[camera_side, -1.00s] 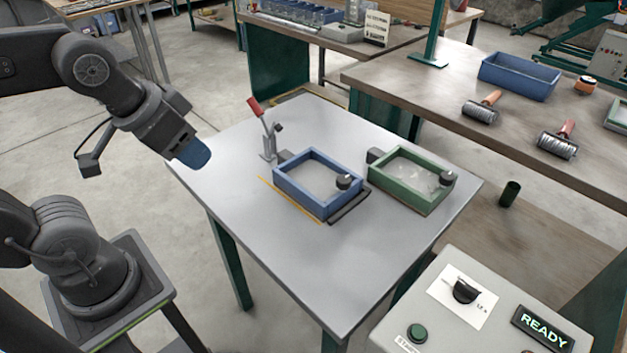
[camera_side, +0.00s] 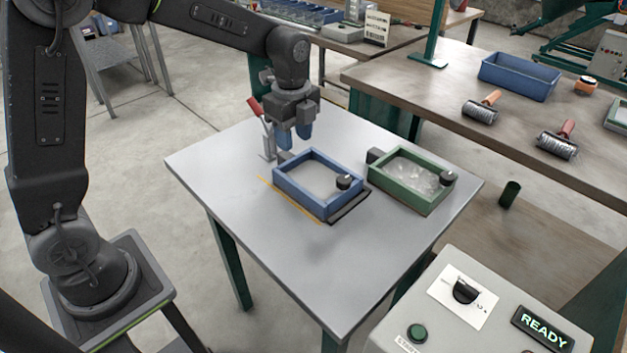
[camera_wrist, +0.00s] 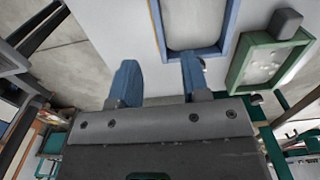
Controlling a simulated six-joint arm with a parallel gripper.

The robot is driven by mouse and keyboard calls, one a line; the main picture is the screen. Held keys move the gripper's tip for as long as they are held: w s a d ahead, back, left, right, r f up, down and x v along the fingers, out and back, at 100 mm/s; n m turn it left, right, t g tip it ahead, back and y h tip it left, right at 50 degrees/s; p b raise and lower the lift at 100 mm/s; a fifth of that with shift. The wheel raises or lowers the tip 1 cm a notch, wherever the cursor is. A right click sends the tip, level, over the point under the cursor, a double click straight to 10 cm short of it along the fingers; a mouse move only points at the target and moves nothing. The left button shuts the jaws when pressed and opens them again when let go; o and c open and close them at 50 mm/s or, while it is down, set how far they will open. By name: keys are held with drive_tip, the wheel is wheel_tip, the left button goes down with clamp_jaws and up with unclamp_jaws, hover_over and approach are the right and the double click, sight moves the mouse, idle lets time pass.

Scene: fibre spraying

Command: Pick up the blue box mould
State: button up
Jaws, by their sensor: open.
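The blue box mould (camera_side: 291,192) is an open rectangular frame lying on the grey table (camera_side: 215,180), with a black knob on its near right corner. It also shows at the top of the wrist view (camera_wrist: 226,30). My gripper (camera_side: 294,140) hangs above the far left part of the mould, apart from it, fingers pointing down. Its two blue fingers are spread and empty, and they also show in the wrist view (camera_wrist: 160,75). A red-handled clamp (camera_side: 264,118) stands at the far left of the mould, partly behind my gripper.
A green box mould (camera_side: 396,195) lies just right of the blue one and also shows in the wrist view (camera_wrist: 240,75). A yellow line (camera_side: 285,197) runs along the blue mould's left side. The table's near half is clear. A control box (camera_side: 480,315) stands at front right.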

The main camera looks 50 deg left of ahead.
sight(295, 183)
wheel_tip(295, 183, down, 9)
drive_tip(key=shift+r, duration=0.2)
drive_tip(key=shift+s+f, duration=0.15)
drive_tip(key=shift+f, duration=1.2)
drive_tip(key=shift+s+f, duration=0.1)
drive_tip(key=shift+f, duration=1.25)
clamp_jaws()
drive_tip(key=shift+r, duration=0.1)
drive_tip(key=shift+w, duration=0.1)
